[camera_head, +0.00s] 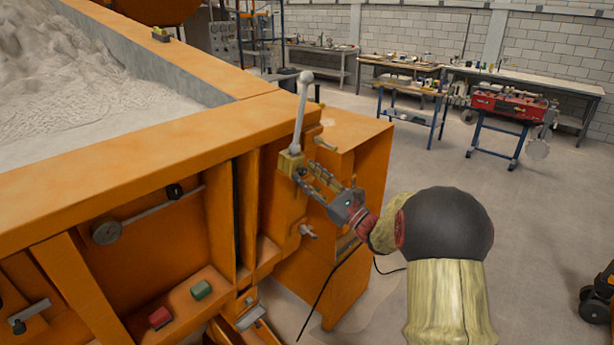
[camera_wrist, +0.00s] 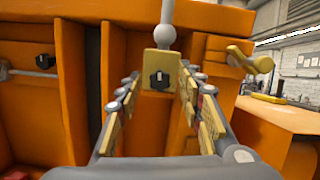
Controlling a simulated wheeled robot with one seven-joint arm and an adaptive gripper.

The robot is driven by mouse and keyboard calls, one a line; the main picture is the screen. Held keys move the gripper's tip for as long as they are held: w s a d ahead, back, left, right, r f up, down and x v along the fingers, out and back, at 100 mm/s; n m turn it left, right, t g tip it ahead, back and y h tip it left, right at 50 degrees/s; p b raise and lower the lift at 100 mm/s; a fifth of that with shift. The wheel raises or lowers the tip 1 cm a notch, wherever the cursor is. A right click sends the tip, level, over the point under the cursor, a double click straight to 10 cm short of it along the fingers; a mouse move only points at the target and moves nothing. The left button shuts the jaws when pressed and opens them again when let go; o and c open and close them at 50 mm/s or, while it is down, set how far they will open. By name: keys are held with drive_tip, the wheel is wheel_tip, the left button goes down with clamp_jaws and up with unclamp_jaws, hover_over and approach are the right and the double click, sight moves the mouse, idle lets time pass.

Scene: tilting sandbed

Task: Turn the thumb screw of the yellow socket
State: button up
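The yellow socket (camera_head: 291,161) is mounted on the orange frame of the sandbed, with a grey rod (camera_head: 301,115) standing upright in it and a ball on top. In the wrist view the socket (camera_wrist: 149,62) is a pale yellow block. Its black thumb screw (camera_wrist: 158,80) sits on the face toward me. My gripper (camera_head: 308,178) is close in front of the socket. In the wrist view its two fingers (camera_wrist: 158,92) are apart, one to each side of the screw, with nothing visible between them. I cannot tell whether either finger touches the screw.
A yellow handle (camera_wrist: 250,58) sticks out to the right of the socket. The orange sandbed wall (camera_head: 130,165) runs left, with a red block (camera_head: 159,317) and a green block (camera_head: 202,290) on a lower ledge. A black cable (camera_head: 330,285) hangs below my gripper. Open floor lies to the right.

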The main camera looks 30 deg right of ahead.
drive_tip(key=v, duration=1.1)
drive_tip(key=shift+s, duration=0.35)
drive_tip(key=shift+d+f, duration=0.1)
